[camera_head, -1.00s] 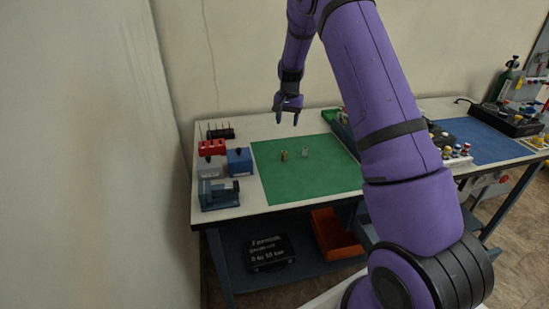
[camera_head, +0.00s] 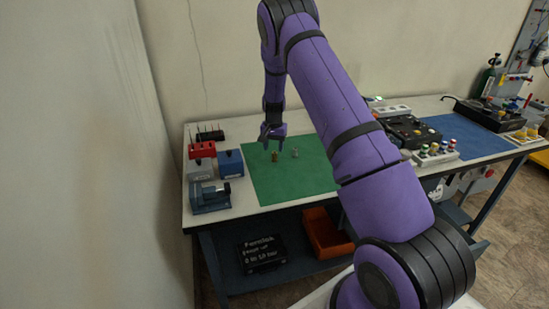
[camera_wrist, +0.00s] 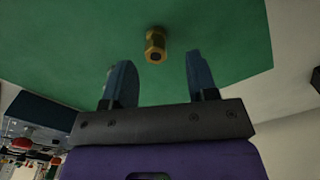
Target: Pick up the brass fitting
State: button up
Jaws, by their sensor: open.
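The brass fitting (camera_head: 275,157) stands on the green mat (camera_head: 262,187) near its far left part. In the wrist view the brass fitting (camera_wrist: 155,45) lies beyond the fingertips, roughly centred between them and apart from both. My gripper (camera_head: 273,138) points down just above and behind the fitting in the head view. It also shows in the wrist view (camera_wrist: 158,68), open with nothing between its fingers. A small grey fitting (camera_head: 295,153) stands to the right of the brass one.
A blue box (camera_head: 230,163), a red-topped block (camera_head: 201,150) and a dark vise (camera_head: 210,196) stand left of the mat. An orange bin (camera_head: 327,232) and a black case (camera_head: 262,252) are on the shelf below. The front of the mat is clear.

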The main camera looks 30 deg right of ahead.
aim_at(275, 152)
jog(key=f, duration=0.4)
jog(key=shift+s+d+f, duration=0.1)
jog(key=shift+s+f, duration=0.1)
grip_shut()
jog(key=shift+r, duration=0.1)
